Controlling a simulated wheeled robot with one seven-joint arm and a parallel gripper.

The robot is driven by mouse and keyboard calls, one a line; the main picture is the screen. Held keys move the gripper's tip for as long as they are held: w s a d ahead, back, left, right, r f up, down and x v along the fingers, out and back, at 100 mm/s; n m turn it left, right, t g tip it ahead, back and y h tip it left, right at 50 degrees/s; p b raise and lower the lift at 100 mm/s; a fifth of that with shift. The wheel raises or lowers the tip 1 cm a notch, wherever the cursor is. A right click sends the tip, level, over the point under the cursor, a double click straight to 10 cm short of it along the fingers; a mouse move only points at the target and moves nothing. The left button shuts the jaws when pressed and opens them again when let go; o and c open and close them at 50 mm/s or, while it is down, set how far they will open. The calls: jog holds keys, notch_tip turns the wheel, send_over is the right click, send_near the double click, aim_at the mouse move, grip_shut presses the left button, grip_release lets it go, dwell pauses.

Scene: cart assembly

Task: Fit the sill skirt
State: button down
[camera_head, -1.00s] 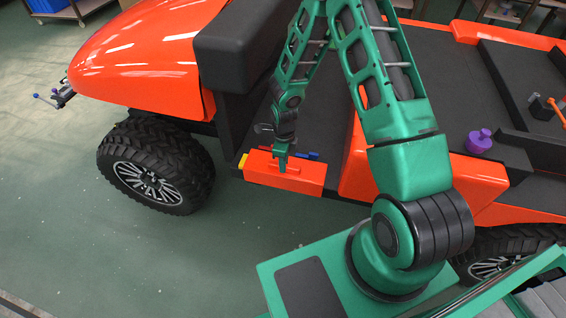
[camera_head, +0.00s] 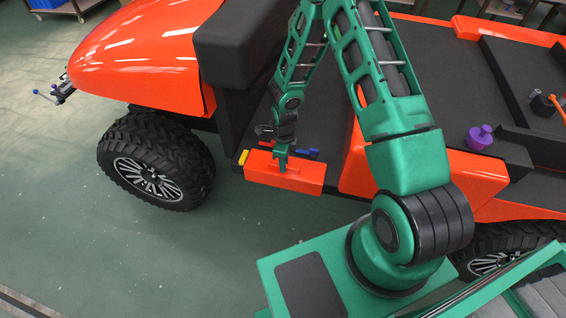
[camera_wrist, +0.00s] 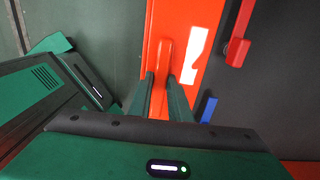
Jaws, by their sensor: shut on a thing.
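The sill skirt (camera_head: 308,180) is an orange box-shaped panel at the open side of the cart, between the front wheel and the orange rear body. My gripper (camera_head: 282,166) comes down on it from above and is shut on its raised grip. In the wrist view the fingers (camera_wrist: 165,82) stand on either side of the orange grip (camera_wrist: 165,58), and the skirt (camera_wrist: 182,20) runs lengthwise beneath them. The skirt hangs beside the dark sill edge. Its underside and inner face are hidden, so I cannot tell whether it touches the sill.
On the sill edge are a yellow piece (camera_head: 243,158) and a blue piece (camera_head: 313,153); the blue one (camera_wrist: 208,108) and a red lever (camera_wrist: 238,50) show in the wrist view. The front wheel (camera_head: 155,165) stands at left. Green floor in front is clear.

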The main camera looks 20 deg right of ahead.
dwell(0.3)
jog(key=c, duration=1.6)
grip_release()
jog(key=shift+o, duration=0.2)
notch_tip(320, 180, up, 11)
jog(key=shift+f, duration=0.2)
jog(key=shift+w, duration=0.1)
